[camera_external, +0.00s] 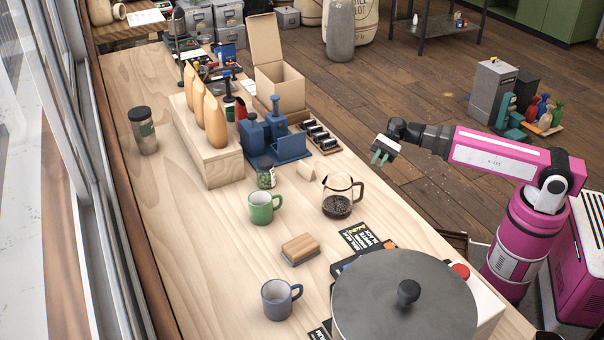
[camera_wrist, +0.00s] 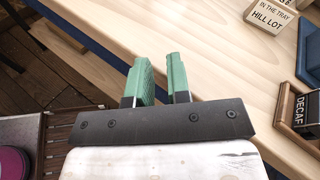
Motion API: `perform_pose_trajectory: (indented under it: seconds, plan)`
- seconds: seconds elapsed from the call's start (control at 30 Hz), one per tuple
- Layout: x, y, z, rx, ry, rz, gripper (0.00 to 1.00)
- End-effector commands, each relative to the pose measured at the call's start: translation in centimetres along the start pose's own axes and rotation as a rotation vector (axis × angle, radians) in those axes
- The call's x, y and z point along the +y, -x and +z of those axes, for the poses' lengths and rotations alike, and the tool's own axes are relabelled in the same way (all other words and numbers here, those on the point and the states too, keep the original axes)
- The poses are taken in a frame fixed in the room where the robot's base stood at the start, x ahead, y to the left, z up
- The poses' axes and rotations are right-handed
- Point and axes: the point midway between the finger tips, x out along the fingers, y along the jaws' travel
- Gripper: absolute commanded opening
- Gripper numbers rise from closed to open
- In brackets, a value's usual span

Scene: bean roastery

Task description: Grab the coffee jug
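The coffee jug (camera_external: 337,199) is a glass jug with a brown handle on its right side and dark contents at the bottom. It stands upright on the wooden table in the external view; I do not see it in the wrist view. My gripper (camera_external: 380,157) is beyond and to the right of the jug in the external view, near the table's right edge and apart from the jug. In the wrist view its green fingers (camera_wrist: 161,82) have a gap between them with nothing in it, so it is open.
A green mug (camera_external: 263,207), a brush-like wooden block (camera_external: 300,247) and a blue-grey mug (camera_external: 279,299) stand nearby. A blue device (camera_external: 277,142) and a tray (camera_external: 326,148) lie behind. A "HILL LOT" sign (camera_wrist: 270,14) shows.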

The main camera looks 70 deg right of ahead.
Motion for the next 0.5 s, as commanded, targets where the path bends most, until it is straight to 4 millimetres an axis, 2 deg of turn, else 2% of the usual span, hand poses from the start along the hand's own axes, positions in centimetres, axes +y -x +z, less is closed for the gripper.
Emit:
perform_pose_trajectory:
  seconds: [0.3, 0.5]
  plan:
    - [-1.9, -5.9, 3.8, -0.194, -0.214, 0.07, 0.17]
    - [-1.8, -9.2, 5.3, -0.26, -0.312, 0.129, 0.17]
